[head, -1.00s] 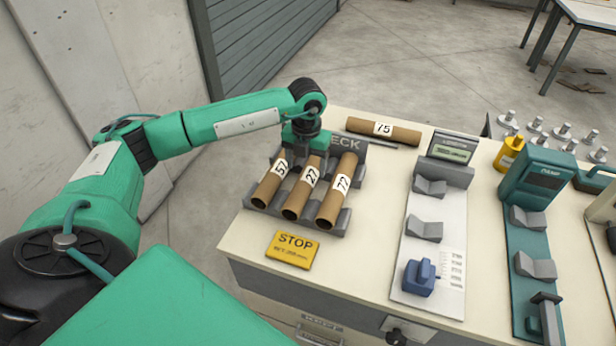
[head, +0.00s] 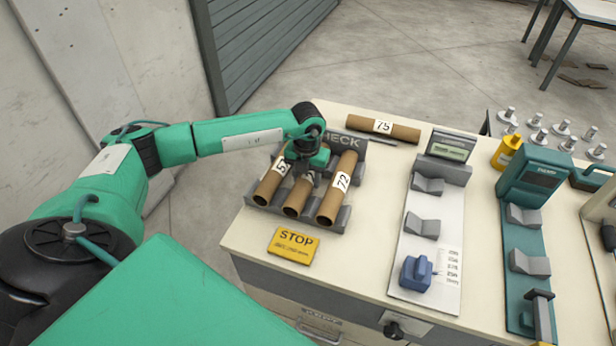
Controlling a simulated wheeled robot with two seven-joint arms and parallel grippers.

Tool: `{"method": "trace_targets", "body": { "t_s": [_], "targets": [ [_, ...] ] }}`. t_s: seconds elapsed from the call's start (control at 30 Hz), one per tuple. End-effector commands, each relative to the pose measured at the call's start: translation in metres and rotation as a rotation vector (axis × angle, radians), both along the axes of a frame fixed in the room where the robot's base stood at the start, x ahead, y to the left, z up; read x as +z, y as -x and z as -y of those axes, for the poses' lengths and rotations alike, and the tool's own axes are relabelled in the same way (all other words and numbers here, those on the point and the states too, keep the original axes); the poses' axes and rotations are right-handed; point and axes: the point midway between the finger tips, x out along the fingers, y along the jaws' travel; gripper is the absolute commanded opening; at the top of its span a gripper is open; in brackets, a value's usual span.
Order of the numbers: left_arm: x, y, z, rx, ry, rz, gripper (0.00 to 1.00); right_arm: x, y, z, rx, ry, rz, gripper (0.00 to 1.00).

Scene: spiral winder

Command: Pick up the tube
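Three brown cardboard tubes lie side by side in a grey rack marked CHECK (head: 341,143). They are the left tube (head: 268,187), the middle tube (head: 294,208) and the right tube labelled 72 (head: 338,190). A fourth tube, labelled 75 (head: 402,131), lies on the table behind the rack. My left gripper (head: 300,175) points down over the middle tube and covers most of its label. Its fingers are small and partly hidden, so I cannot tell whether they touch the tube. My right gripper is not in view.
A yellow STOP sign (head: 292,246) lies in front of the rack. A white fixture with grey cradles (head: 436,254) and a teal fixture (head: 530,290) stand to the right. A yellow bottle (head: 507,152) and several metal pegs are at the back right.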

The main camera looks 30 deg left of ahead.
Motion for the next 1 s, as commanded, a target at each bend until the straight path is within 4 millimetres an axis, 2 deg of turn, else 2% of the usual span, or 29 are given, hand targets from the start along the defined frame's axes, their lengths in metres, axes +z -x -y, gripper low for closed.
{"method": "trace_targets", "body": {
  "t_s": [0.37, 0.53, 0.77, 1.0],
  "targets": [
    [0.002, 0.0, 0.0, 0.0, 0.001, 0.001, 0.21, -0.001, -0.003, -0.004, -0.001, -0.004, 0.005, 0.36],
    [0.014, -0.001, 0.0, 0.001, 0.001, 0.002, 0.21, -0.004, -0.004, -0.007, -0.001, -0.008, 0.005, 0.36],
    [0.05, -0.001, 0.0, -0.001, 0.001, 0.004, 0.21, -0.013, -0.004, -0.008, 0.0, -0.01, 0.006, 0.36],
    [0.101, -0.001, 0.0, 0.0, 0.001, 0.005, 0.21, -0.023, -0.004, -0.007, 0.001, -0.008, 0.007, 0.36]
  ]
}}
